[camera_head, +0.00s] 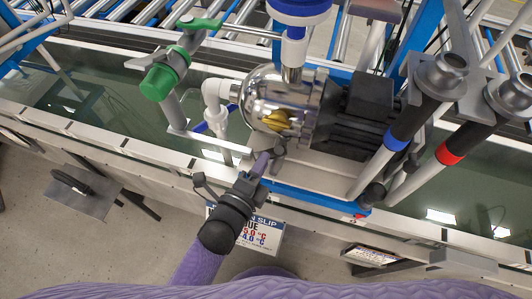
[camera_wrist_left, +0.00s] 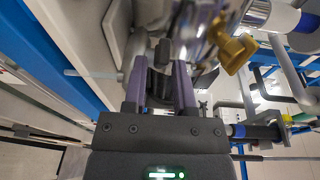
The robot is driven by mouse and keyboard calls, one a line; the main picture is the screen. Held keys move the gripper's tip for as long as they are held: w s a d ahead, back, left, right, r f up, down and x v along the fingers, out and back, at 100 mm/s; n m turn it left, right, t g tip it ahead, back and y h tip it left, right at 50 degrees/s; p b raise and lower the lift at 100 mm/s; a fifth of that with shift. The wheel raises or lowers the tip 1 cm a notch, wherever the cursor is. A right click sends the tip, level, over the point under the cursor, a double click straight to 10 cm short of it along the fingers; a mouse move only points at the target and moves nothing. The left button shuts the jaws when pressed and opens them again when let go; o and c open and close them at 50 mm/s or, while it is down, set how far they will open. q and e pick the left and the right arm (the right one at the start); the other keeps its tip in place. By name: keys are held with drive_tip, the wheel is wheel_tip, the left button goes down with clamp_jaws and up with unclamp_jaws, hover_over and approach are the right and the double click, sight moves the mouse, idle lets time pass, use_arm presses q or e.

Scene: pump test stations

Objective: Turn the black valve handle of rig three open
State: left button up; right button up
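The silver pump (camera_head: 279,104) with its black motor (camera_head: 362,115) stands in the middle of the head view. My left gripper (camera_head: 264,162) reaches up from below to the pump's lower front, its purple fingertips close to a small grey-black part (camera_head: 277,154). In the left wrist view the fingers (camera_wrist_left: 159,85) stand apart, with a dark part (camera_wrist_left: 159,86) between or behind them and a small grey knob (camera_wrist_left: 163,50) just beyond. I cannot tell whether this dark part is the valve handle or whether the fingers touch it. My right gripper is out of view.
A brass-yellow fitting (camera_head: 278,121) sits on the pump's front. A green-handled valve (camera_head: 165,74) is at upper left. Pipes with blue (camera_head: 397,142) and red (camera_head: 450,153) bands stand at right. A sign (camera_head: 262,234) hangs below the gripper.

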use_arm(q)
drive_tip(key=p+v, duration=0.1)
drive_tip(key=v, duration=0.6)
drive_tip(key=shift+s, duration=0.2)
drive_tip(key=shift+a, duration=0.1)
idle(0.7)
